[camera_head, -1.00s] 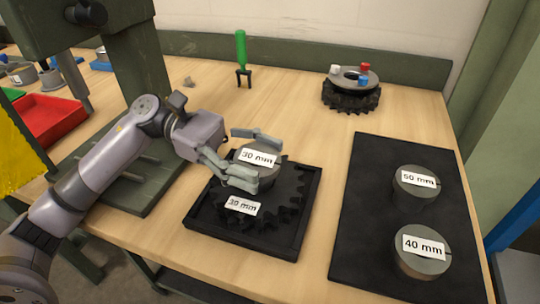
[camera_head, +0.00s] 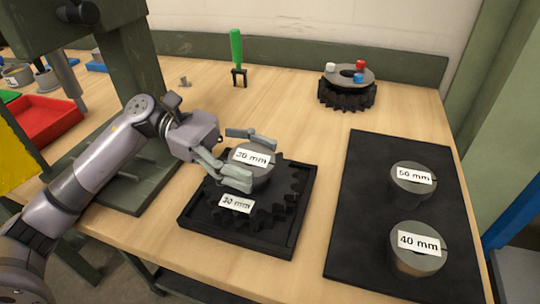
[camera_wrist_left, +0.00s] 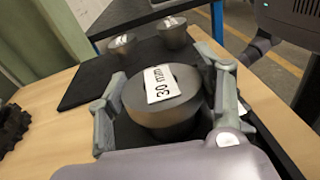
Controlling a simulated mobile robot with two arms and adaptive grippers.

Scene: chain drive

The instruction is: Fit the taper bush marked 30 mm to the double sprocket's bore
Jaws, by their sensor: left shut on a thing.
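The grey taper bush marked 30 mm (camera_head: 250,170) is held upright between the fingers of my left gripper (camera_head: 244,158). It also shows in the left wrist view (camera_wrist_left: 160,105), with a finger on each side. The black double sprocket (camera_head: 268,213), labelled 30 mm, lies in a square black tray (camera_head: 300,222). The bush is over the sprocket's middle and covers the bore, so I cannot tell whether it is above the bore or partly in it. My right gripper is not in view.
Bushes marked 50 mm (camera_head: 411,183) and 40 mm (camera_head: 416,252) stand on a black mat (camera_head: 365,200) at right. Another sprocket with coloured pieces (camera_head: 348,90) and a green-handled tool (camera_head: 237,55) are at the back. A red bin (camera_head: 45,120) and a green press frame (camera_head: 135,70) are at left.

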